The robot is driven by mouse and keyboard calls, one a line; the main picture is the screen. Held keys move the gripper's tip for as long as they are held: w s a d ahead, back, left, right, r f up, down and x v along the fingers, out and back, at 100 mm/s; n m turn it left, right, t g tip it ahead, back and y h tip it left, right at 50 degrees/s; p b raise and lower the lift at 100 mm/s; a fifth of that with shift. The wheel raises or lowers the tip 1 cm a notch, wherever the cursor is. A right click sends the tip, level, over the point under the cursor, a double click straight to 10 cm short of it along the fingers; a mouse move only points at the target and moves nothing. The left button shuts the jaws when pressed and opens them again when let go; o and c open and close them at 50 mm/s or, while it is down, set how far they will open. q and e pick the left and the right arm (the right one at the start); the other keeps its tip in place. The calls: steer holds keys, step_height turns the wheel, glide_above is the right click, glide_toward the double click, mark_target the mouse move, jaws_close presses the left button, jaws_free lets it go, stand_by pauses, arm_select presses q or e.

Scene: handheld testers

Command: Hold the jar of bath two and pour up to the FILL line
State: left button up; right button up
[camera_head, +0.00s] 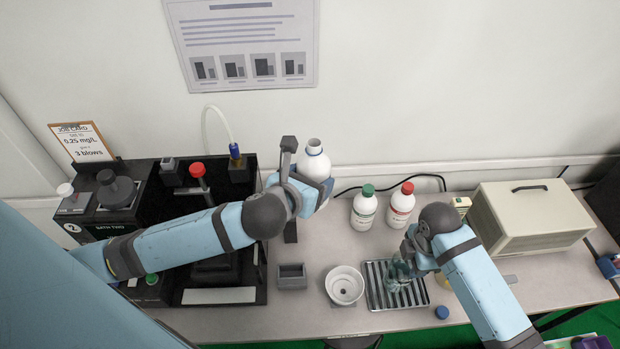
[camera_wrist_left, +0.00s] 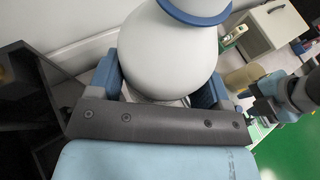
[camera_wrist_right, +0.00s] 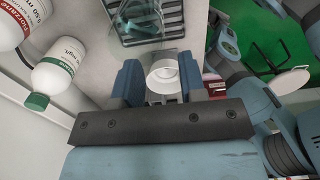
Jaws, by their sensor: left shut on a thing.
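My left gripper (camera_head: 308,190) is shut on a white bottle (camera_head: 313,163) with an open neck and a blue ring; it holds it raised beside the black tester. The bottle's round body (camera_wrist_left: 168,50) fills the space between the fingers in the left wrist view. A clear glass jar (camera_head: 395,274) stands on the ribbed metal tray (camera_head: 418,296). My right gripper (camera_head: 408,252) is at the jar, partly covering it. In the right wrist view its fingers are apart and the jar (camera_wrist_right: 140,18) shows just past the fingertips. The FILL line cannot be made out.
A white bowl (camera_head: 344,286) and a small grey box (camera_head: 291,277) stand left of the tray. Green-capped (camera_head: 364,208) and red-capped (camera_head: 400,206) bottles stand behind it. A beige case (camera_head: 530,217) is at right, the black tester (camera_head: 215,270) at left.

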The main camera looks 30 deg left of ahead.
mark_target(400, 273)
steer(key=shift+f, duration=4.75)
jaws_close()
